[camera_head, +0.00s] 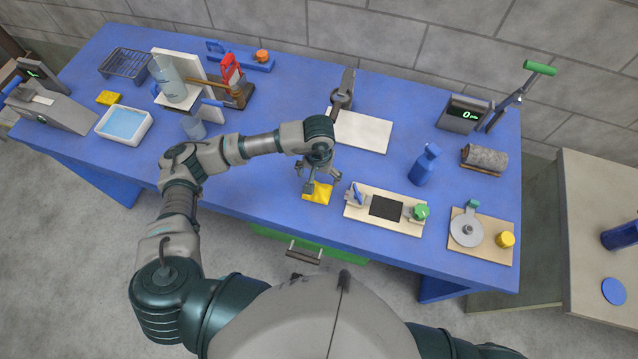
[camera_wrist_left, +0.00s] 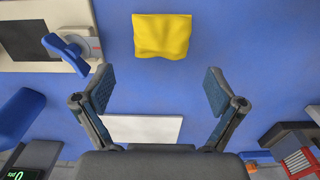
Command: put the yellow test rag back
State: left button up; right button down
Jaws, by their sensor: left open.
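The yellow test rag (camera_head: 317,193) lies on the blue table near its front edge, left of the plate with the black square. In the left wrist view the rag (camera_wrist_left: 162,36) lies flat with soft folds, beyond my fingertips. My left gripper (camera_head: 320,181) is over the table just above the rag and partly covers it in the head view. In the left wrist view my left gripper (camera_wrist_left: 158,88) has its fingers wide apart with nothing between them. My right gripper is out of view.
Right of the rag stands a pale plate (camera_head: 354,213) with clamps around a black square. A white board (camera_head: 362,132) lies behind. A blue bottle (camera_head: 424,165) stands to the right. A water tray (camera_head: 124,124) and yellow sponge (camera_head: 109,98) are at far left.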

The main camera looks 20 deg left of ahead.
aim_at(319, 187)
pick_arm(q)
jog(key=r, duration=0.5)
jog(key=shift+d+r, duration=0.15)
jog(key=shift+d, duration=0.05)
jog(key=shift+a, duration=0.1)
